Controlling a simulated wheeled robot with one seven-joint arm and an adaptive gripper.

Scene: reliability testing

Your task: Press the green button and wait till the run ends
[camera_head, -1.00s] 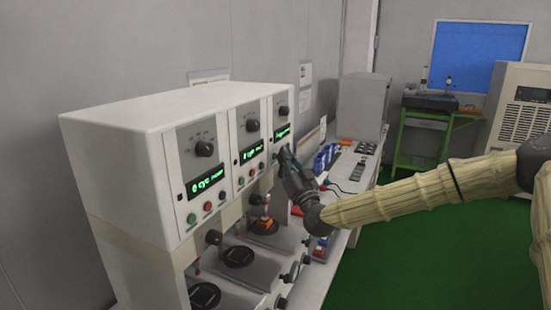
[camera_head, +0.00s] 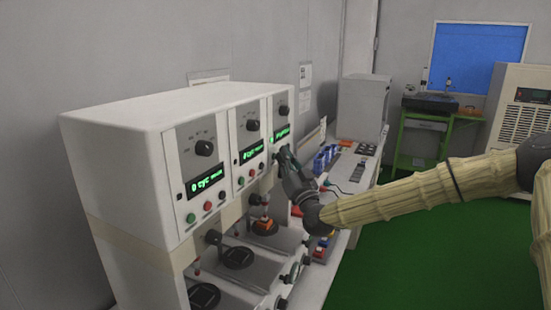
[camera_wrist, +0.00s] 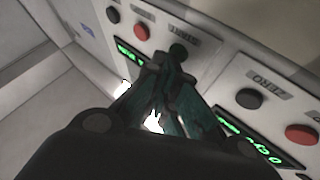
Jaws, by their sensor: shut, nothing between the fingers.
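The white test machine (camera_head: 130,120) has three panels, each with a knob, a green display and a row of buttons. My gripper (camera_head: 281,155) is at the far-right panel, its fingers shut and empty. In the wrist view, my gripper's fingertips (camera_wrist: 172,62) are at the dark green button (camera_wrist: 178,50) under a START label; I cannot tell whether they press it. A red button (camera_wrist: 142,32) and a black button (camera_wrist: 113,14) sit beside it. In the head view my gripper hides that panel's green button. The far-right display (camera_head: 281,133) is lit, its text unreadable.
An orange item (camera_head: 263,223) sits on the far station's round plate. The nearest panel has its own green button (camera_head: 191,218). Blue containers (camera_head: 325,158) stand on the bench behind my gripper. Green floor (camera_head: 425,250) lies open at the right.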

